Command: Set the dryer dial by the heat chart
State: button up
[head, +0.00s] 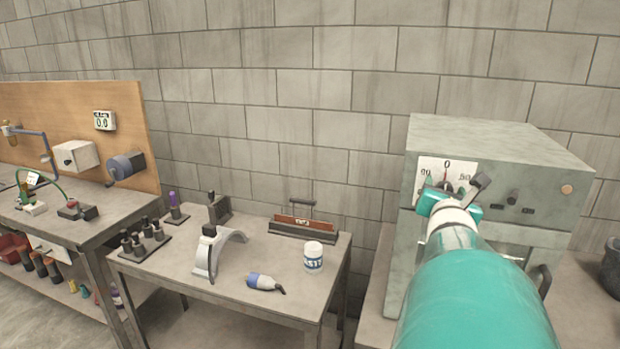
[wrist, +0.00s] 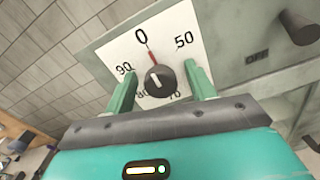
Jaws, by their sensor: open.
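The dryer (head: 545,150) is a grey-green metal box on the right. Its white dial plate (wrist: 183,28) carries the numbers 0, 50, 70, 80 and 90. The dial is a round black knob (wrist: 159,81) at the middle of the plate; a red mark at its upper edge lines up with 0. My gripper (wrist: 161,72) is open, with one green finger on each side of the knob. I cannot tell if they touch it. In the head view my gripper (head: 449,198) hides much of the dial. I cannot make out a heat chart.
An OFF label (wrist: 257,57) and a dark knob (wrist: 299,27) sit right of the plate. A small table (head: 190,262) on the left holds a white jar (head: 313,257), a grey arch (head: 215,250) and several tools. A workbench (head: 75,222) stands farther left.

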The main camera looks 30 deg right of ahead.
jog(key=shift+s, duration=0.1)
jog(key=shift+a, duration=0.1)
jog(key=c, duration=1)
jog(key=shift+o, duration=0.2)
